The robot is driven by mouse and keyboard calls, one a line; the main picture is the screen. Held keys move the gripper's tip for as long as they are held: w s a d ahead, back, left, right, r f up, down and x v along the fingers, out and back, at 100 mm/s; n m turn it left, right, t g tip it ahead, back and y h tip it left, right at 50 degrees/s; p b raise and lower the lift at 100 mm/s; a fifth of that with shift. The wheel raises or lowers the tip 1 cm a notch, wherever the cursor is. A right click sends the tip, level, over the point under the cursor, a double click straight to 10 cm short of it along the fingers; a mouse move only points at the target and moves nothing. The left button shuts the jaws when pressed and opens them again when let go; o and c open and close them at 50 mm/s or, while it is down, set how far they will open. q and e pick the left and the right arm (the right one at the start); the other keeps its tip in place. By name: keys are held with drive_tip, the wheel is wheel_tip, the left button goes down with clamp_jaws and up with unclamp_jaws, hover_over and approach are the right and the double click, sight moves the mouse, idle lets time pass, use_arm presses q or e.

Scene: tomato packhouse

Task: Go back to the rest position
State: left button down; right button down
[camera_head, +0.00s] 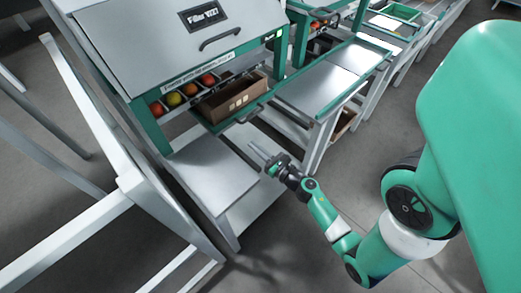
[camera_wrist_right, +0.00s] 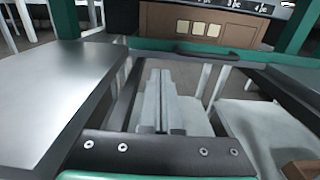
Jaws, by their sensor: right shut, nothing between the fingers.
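My right gripper (camera_head: 257,155) is in the middle of the head view, in front of the filler machine (camera_head: 190,45) and to the right of its grey side table. Its two long fingers lie together, shut and empty. In the right wrist view its fingers (camera_wrist_right: 161,98) point forward, side by side, toward the machine's green rail and the brown box behind it. My left gripper does not show in the head view.
A brown cardboard box (camera_head: 230,98) sits in the machine beside several tomatoes (camera_head: 188,90). A grey side table (camera_head: 205,175) stands in front. A metal shelf (camera_head: 315,88) lies to the right. White frame rails (camera_head: 80,90) run at left. Floor shows below my right arm.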

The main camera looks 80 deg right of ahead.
drive_tip(key=shift+v, duration=1.15)
